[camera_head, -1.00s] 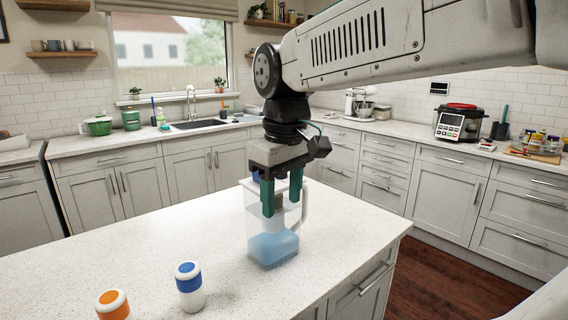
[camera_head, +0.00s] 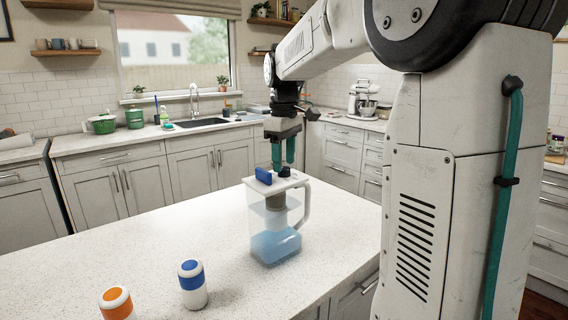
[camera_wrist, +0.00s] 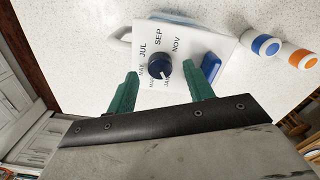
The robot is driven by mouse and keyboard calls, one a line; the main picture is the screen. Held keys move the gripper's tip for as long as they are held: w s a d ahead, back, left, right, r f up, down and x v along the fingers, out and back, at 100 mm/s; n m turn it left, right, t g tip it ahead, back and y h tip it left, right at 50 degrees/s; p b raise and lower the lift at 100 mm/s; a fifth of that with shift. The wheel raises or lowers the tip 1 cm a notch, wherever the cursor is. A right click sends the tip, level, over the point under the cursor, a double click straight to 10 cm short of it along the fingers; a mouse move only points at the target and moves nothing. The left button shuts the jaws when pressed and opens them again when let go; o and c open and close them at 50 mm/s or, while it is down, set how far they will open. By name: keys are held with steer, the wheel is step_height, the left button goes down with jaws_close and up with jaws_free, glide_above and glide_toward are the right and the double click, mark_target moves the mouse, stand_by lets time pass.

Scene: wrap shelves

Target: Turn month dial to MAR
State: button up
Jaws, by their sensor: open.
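A clear pitcher (camera_head: 262,222) with blue liquid and a white lid (camera_head: 290,181) stands upright on the island counter. The dial's white mark points toward the bottom of the picture, near JAN and MAR; which one is hard to tell. My gripper (camera_head: 284,166) is open just above the lid. In the wrist view, my gripper (camera_wrist: 161,72) has one green finger on each side of the dial, with no clear contact. A blue tab (camera_wrist: 210,67) sits on the lid.
A blue-banded bottle (camera_head: 192,284) and an orange-banded bottle (camera_head: 117,303) stand on the counter (camera_head: 150,245) at front left. A sink (camera_head: 203,122) and cabinets line the back wall.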

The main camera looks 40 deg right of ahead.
steer(key=shift+f, duration=0.8)
steer(key=c, duration=1)
steer(key=shift+m, duration=0.7)
steer(key=m, duration=0.8)
steer(key=shift+m, duration=0.3)
